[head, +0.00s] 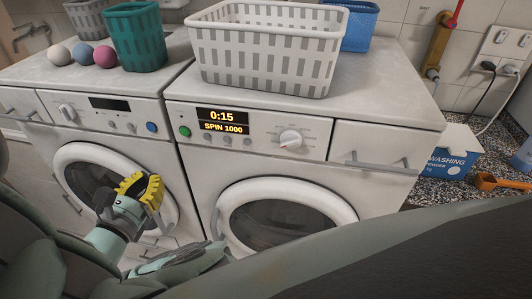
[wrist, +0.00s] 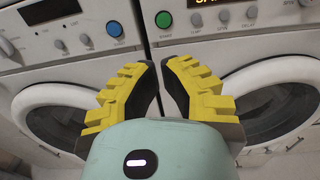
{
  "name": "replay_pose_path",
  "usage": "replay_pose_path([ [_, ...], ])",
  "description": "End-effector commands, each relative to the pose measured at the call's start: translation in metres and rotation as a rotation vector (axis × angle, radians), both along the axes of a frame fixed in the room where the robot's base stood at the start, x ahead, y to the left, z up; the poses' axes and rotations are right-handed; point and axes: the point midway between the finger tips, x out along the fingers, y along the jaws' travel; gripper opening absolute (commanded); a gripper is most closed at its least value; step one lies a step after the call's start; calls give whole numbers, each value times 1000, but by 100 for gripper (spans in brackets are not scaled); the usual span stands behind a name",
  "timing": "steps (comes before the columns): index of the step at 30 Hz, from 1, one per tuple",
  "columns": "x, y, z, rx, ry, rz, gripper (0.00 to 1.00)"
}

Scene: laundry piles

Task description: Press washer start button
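The right washer (head: 305,140) has a green start button (head: 184,131) at the left of its panel. Its lit display (head: 223,121) reads 0:15 and SPIN 1000.
The left machine (head: 80,125) has a blue button (head: 151,127) on its panel. A white basket (head: 265,45), a teal basket (head: 137,38) and several balls (head: 82,55) sit on top. A washing powder box (head: 452,155) stands at right. The button's front is unobstructed.

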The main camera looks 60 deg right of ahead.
Motion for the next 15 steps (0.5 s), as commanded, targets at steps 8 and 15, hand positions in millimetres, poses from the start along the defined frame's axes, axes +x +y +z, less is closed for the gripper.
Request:
replay_pose_path([
  [8,0,0,0,1,0,1,0],
  [15,5,-10,1,-2,2,5,0],
])
